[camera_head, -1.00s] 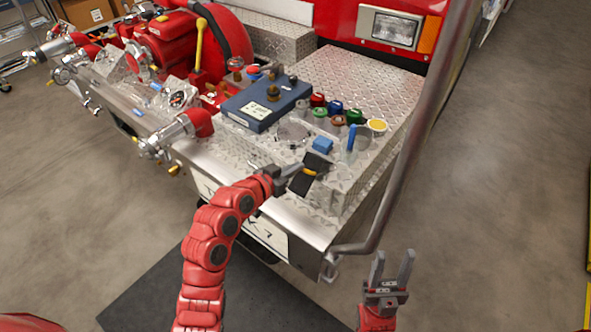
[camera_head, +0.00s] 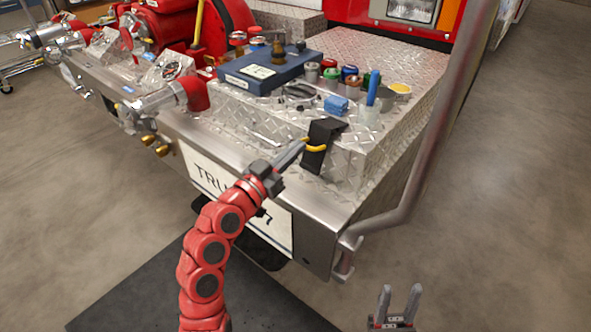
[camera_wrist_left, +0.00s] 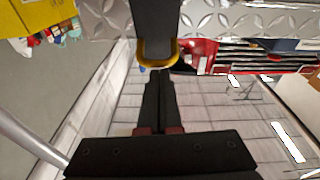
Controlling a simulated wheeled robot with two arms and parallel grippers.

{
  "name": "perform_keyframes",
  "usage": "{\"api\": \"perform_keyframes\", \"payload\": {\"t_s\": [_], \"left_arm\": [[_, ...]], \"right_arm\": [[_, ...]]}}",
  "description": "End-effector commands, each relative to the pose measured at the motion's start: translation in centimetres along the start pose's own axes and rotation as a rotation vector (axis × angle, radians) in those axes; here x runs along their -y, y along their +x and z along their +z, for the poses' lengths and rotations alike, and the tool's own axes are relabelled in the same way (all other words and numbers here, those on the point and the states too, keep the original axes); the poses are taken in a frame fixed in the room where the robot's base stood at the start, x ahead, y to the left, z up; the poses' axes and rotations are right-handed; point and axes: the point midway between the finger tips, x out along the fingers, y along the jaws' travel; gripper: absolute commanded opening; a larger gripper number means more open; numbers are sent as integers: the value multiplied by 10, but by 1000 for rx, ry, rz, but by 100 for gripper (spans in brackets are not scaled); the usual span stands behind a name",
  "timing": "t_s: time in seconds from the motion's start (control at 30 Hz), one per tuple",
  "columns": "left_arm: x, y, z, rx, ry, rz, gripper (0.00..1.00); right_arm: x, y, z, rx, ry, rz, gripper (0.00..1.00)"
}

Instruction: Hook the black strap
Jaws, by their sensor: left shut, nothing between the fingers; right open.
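The black strap (camera_head: 321,143) hangs over the front edge of the diamond-plate step on the truck bumper. A yellow hook or loop (camera_head: 314,148) shows at the strap. In the left wrist view the strap (camera_wrist_left: 155,18) comes down from the top, with the yellow loop (camera_wrist_left: 157,54) at its lower end. My left gripper (camera_head: 300,146) is shut and empty, its tips close to the yellow loop; I cannot tell whether they touch. In the left wrist view the closed fingers (camera_wrist_left: 156,88) point at the loop from below. My right gripper (camera_head: 401,302) is open and empty at the bottom right, away from the truck.
A blue box (camera_head: 270,70), several coloured caps (camera_head: 350,76) and a small blue block (camera_head: 336,105) stand on the step. A bent metal rail (camera_head: 420,170) runs down the right corner. Red pump parts and chrome fittings (camera_head: 150,105) fill the left side. The floor at right is clear.

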Motion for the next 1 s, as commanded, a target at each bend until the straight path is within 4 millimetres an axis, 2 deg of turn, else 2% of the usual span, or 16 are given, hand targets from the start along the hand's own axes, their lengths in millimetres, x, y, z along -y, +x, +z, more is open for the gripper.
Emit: {"api": "perform_keyframes", "payload": {"t_s": [0.03, 0.1, 0.3, 0.5, 0.7, 1.0], "left_arm": [[1, -3, 23, -26, 1, 4, 0], [1, -4, 30, -62, 1, 7, 0], [2, -5, 44, -163, 2, 12, 0], [2, -4, 54, -238, 4, 17, 0], [2, -3, 57, -290, 5, 20, 0], [2, -2, 57, -316, 5, 21, 0]], "right_arm": [[2, -33, 6, 0, 0, 0, 46], [3, -54, 9, 0, 0, 0, 46], [5, -108, 18, 0, 0, 0, 46], [7, -149, 25, 0, 0, 0, 46], [8, -172, 28, -6, -2, -8, 46], [8, -180, 26, -24, -11, -33, 46]]}}
